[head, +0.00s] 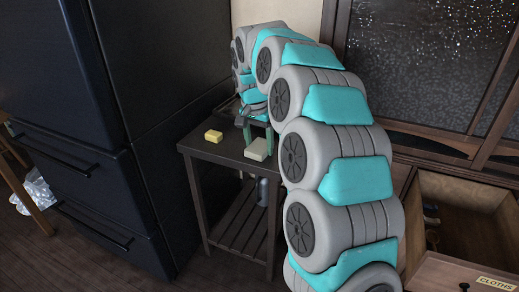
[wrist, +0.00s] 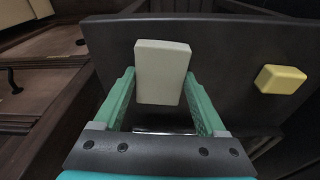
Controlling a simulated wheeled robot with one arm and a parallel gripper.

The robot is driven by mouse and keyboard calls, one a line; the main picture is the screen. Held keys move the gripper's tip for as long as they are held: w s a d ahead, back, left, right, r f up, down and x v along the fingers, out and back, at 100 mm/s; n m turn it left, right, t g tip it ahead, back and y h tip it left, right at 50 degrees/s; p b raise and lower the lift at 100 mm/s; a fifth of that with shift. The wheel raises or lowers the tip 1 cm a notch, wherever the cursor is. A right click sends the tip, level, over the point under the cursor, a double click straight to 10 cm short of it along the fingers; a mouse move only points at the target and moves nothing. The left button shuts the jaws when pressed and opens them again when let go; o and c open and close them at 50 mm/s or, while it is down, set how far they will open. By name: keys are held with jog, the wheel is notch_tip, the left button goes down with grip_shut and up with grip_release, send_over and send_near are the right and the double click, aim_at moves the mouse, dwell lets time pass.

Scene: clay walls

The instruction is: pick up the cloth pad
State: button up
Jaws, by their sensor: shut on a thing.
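The cloth pad, a pale grey-green rectangular block (head: 257,150), is at the right front part of the small dark table (head: 222,150). In the wrist view the pad (wrist: 162,70) sits between the two green fingers. My gripper (head: 258,136) reaches down from above and is shut on the pad. The wrist view also shows my gripper (wrist: 159,84), with its fingers along the pad's two sides. I cannot tell whether the pad touches the tabletop or is slightly above it.
A yellow block (head: 213,136) lies on the table left of the pad, apart from it. A dark fridge (head: 90,110) stands close on the left. On the right, an open wooden drawer (head: 470,230) bears a label reading CLOTHS (head: 496,283).

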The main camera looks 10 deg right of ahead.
aim_at(261, 145)
jog(key=shift+r, duration=0.1)
jog(key=shift+r, duration=1.85)
jog(key=s+d+r+b, duration=0.1)
jog(key=s, duration=1.5)
jog(key=shift+r+b, duration=0.3)
